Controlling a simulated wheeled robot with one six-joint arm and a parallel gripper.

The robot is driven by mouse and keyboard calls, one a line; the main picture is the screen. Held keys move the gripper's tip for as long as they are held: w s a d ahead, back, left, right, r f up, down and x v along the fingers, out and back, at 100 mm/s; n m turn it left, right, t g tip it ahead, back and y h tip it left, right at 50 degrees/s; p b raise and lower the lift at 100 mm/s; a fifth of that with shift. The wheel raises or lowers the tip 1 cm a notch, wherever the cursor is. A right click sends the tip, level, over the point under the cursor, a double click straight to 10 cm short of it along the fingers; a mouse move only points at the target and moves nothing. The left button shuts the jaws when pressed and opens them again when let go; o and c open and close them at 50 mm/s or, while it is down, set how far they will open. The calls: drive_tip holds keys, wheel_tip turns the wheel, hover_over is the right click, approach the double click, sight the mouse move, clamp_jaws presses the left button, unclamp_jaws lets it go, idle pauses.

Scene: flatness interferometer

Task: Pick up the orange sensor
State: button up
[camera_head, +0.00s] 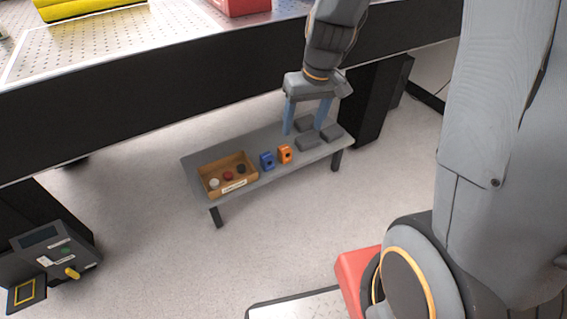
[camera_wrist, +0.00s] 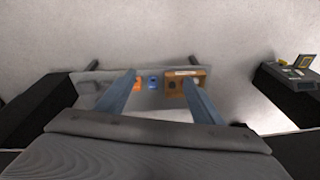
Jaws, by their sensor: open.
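The orange sensor (camera_head: 285,154) is a small block with a dark round face. It stands on a low grey bench (camera_head: 197,166), just right of a similar blue sensor (camera_head: 267,161). In the wrist view the orange sensor (camera_wrist: 137,83) shows by the left finger, which partly covers it, with the blue sensor (camera_wrist: 153,82) to its right. My gripper (camera_head: 304,131) points down over the bench, to the right of and behind the orange sensor in the head view. Its two blue fingers are spread apart with nothing between them. I cannot tell its exact height above the bench.
A wooden box (camera_head: 228,176) with several small round items stands at the bench's left end. Dark grey blocks (camera_head: 331,132) lie at its right end. A large black-sided optical table (camera_head: 150,108) runs close behind and above the bench.

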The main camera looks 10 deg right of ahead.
drive_tip(key=n+t+b, duration=0.1)
drive_tip(key=b, duration=1.2)
approach(285, 153)
drive_tip(key=s+a+r, duration=0.2)
drive_tip(key=s+r, duration=0.6)
drive_tip(key=r, duration=0.1)
drive_tip(key=shift+n+t, duration=0.5)
drive_tip(key=shift+t, duration=0.2)
drive_tip(key=w+f+b, duration=0.3)
drive_tip(key=f, duration=0.1)
drive_tip(key=w+d+f+b, duration=0.1)
drive_tip(key=w+f+b, duration=0.2)
drive_tip(key=w+f, duration=0.1)
drive_tip(key=w+f+b, duration=0.3)
drive_tip(key=f, duration=0.3)
drive_tip(key=shift+w+d+f+b, duration=0.2)
drive_tip(key=shift+d+b, duration=0.15)
drive_tip(key=shift+d, duration=0.05)
drive_tip(key=shift+d+b+x, duration=0.15)
drive_tip(key=shift+b+x, duration=0.85)
drive_tip(key=shift+x, duration=1)
drive_tip(key=shift+d+b+x, duration=0.15)
drive_tip(key=shift+b+x, duration=0.8)
drive_tip(key=shift+x, duration=1)
drive_tip(key=c, duration=1.3)
drive_tip(key=shift+r, duration=0.1)
